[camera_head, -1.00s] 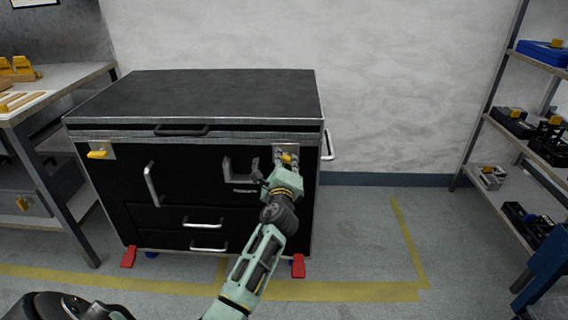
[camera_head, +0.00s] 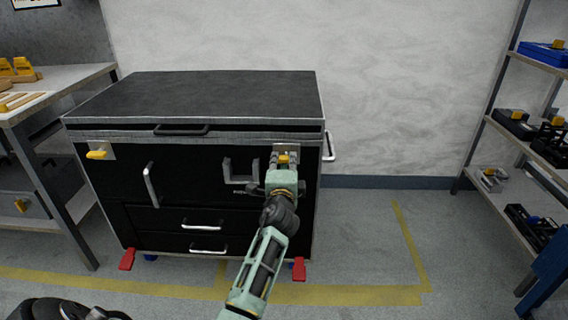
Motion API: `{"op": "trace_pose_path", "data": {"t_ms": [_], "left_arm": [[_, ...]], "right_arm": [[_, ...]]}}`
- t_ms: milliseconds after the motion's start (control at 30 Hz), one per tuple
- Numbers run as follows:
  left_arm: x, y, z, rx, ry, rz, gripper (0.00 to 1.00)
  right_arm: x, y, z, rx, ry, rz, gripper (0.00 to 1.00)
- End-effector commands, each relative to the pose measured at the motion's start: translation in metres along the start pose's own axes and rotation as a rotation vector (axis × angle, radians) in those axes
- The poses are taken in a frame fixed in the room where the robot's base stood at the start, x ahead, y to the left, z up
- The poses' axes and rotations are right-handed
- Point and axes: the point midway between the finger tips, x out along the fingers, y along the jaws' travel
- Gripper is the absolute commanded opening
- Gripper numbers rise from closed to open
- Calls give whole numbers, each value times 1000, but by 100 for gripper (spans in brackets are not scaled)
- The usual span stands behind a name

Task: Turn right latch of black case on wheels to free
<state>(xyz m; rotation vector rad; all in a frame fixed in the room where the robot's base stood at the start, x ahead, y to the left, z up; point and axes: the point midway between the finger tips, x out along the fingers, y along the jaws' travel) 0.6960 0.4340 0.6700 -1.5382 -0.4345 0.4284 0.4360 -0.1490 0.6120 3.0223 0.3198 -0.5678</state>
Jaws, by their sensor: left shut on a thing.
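The black case (camera_head: 200,100) on wheels stands against the wall, its lid down. The right latch (camera_head: 283,159) is yellow on a metal plate at the front's upper right. My left gripper (camera_head: 284,160) is at this latch, its fingers shut on it from either side; they partly hide it. The left latch (camera_head: 97,154) is yellow, lies sideways on its plate and is untouched. My right gripper is not in view.
A workbench (camera_head: 62,80) stands close on the left, and shelving (camera_head: 515,140) with cases stands on the right. Red wheel pedals (camera_head: 127,259) stick out at the case's base. The floor (camera_head: 365,235) right of the case is clear.

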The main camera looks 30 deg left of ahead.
Motion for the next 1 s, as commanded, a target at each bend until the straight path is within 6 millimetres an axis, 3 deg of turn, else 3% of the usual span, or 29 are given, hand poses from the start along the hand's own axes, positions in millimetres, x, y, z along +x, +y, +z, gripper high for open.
{"op": "trace_pose_path", "data": {"t_ms": [333, 367, 567, 867, 1000], "left_arm": [[0, 3, 0, -7, -1, 5, 0], [0, 3, 0, -7, -1, 6, 14], [0, 2, 0, -5, -1, 4, 31], [-1, 1, 0, -4, 0, 2, 31], [-11, 1, 0, -3, 0, 2, 31]], "right_arm": [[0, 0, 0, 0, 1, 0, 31], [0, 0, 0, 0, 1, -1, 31], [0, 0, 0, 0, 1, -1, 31], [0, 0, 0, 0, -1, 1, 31], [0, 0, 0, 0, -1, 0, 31]]}}
